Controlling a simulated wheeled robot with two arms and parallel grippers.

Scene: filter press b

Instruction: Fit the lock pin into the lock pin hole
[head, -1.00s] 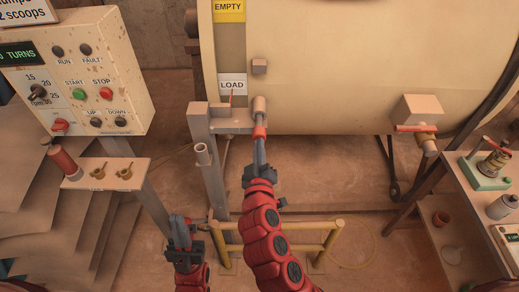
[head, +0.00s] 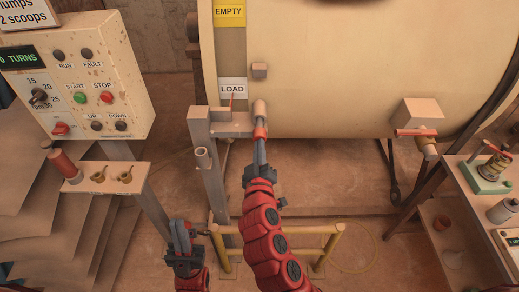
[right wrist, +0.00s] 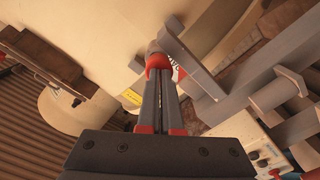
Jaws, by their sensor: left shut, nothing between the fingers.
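My right gripper (head: 260,138) is at the grey bracket (head: 231,126) below the LOAD label, in front of the drum. Its fingers are closed around a red part, which I take for the lock pin's grip; this red part also shows in the right wrist view (right wrist: 158,62). A grey cylinder (head: 259,108) stands just beyond the fingertips, beside the bracket's end. I cannot tell how much of it is pin or sleeve; the lock pin hole is hidden. My left gripper (head: 181,238) is shut and empty, low at the left.
The large cream drum (head: 330,95) fills the back. An upright grey post (head: 213,180) with a short open tube (head: 203,157) stands left of my right arm. A yellow rail (head: 290,229) is below. A control panel (head: 80,80) is at left, a bench (head: 490,175) at right.

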